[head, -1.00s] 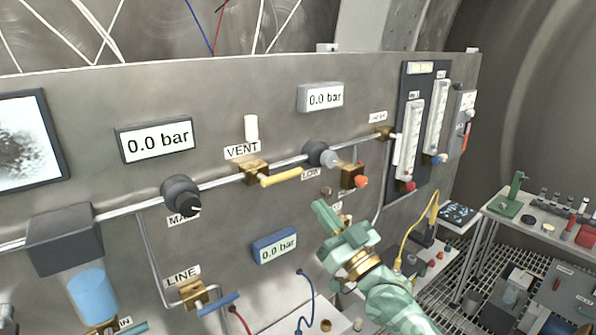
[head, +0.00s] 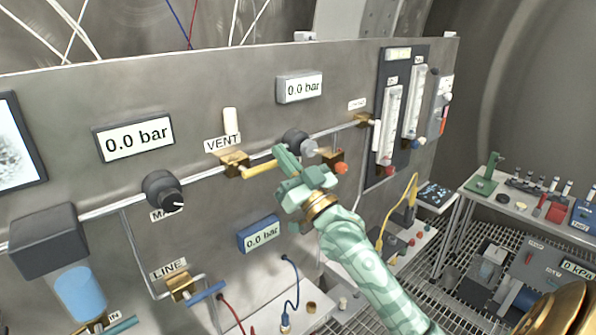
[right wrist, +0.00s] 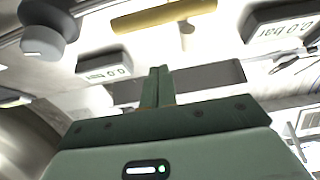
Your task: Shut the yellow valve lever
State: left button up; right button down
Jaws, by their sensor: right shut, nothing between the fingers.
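The yellow valve lever (head: 262,168) extends right from a brass valve body (head: 233,164) below the VENT label (head: 222,143). It lies roughly along the steel pipe. In the right wrist view the yellow lever (right wrist: 163,16) crosses the top of the picture, ahead of the fingertips with a visible gap. My right gripper (head: 285,160) is shut and empty, its fingertips by the lever's free end in the head view. Its closed fingers (right wrist: 158,75) point toward the lever in the wrist view. I cannot tell from the head view whether they touch. My left gripper is not in view.
A dark round regulator with a grey knob (head: 308,147) and a brass valve with a red knob (head: 340,168) sit just right of my gripper. A black knob (head: 163,190) is left of the lever. A blue-framed gauge (head: 259,234) hangs below. A bench (head: 520,204) stands at right.

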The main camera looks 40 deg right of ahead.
aim_at(276, 166)
jog(key=w+f, duration=0.1)
jog(key=w+f+b, duration=0.1)
jog(key=f, duration=0.1)
jog(key=shift+w+a, duration=0.1)
jog(key=shift+w, duration=0.15)
jog(key=shift+h, duration=0.3)
